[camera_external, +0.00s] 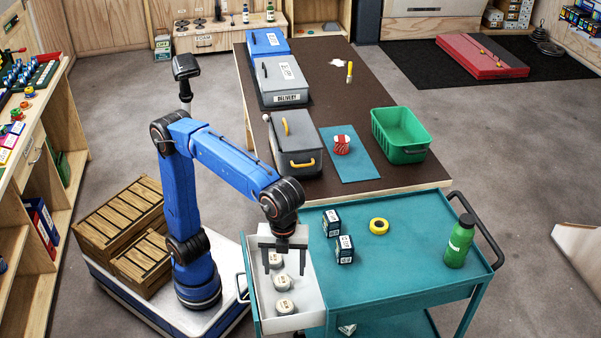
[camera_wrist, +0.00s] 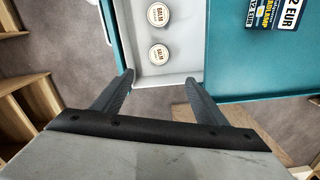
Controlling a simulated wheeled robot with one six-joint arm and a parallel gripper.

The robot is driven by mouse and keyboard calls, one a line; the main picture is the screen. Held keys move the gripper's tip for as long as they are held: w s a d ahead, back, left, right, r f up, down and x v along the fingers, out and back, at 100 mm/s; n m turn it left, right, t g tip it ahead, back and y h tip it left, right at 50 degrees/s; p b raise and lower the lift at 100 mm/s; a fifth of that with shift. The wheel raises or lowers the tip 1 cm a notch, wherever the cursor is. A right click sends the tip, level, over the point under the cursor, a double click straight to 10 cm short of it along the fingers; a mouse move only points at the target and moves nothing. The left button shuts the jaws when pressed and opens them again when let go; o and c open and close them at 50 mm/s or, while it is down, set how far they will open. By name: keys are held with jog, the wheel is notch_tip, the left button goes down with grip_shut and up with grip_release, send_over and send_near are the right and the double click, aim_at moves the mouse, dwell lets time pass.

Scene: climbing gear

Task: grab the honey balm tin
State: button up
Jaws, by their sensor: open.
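Several small round white tins lie in the open pale drawer of the teal cart, in a row: a far tin (camera_external: 275,259), a middle tin (camera_external: 281,282) and a near tin (camera_external: 285,306). Two show in the wrist view, an upper tin (camera_wrist: 159,14) and a lower tin (camera_wrist: 159,54). Both lids read "BALM"; the smaller line is too small to read, so I cannot tell which is honey. My gripper (camera_external: 285,267) points down above the drawer. In the wrist view its fingers (camera_wrist: 159,79) are apart and empty, with the lower tin just beyond the tips.
The drawer's walls (camera_external: 311,279) surround the tins closely. The cart top (camera_external: 390,271) carries two dark boxes (camera_external: 344,249), yellow tape (camera_external: 379,226) and a green bottle (camera_external: 460,241). Behind it, a brown table (camera_external: 375,85) holds boxes, a red-and-white item and a green bin (camera_external: 400,134).

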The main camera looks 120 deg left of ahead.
send_over(285, 305)
jog(key=f, duration=1.3)
jog(key=shift+w+d, duration=0.1)
jog(key=shift+w, duration=0.15)
jog(key=shift+s+f, duration=0.15)
jog(key=shift+f, duration=1.15)
jog(key=shift+s+f, duration=0.1)
jog(key=shift+f, duration=1.2)
jog(key=c, duration=1.1)
jog(key=shift+c, duration=0.2)
jog(key=shift+r, duration=0.1)
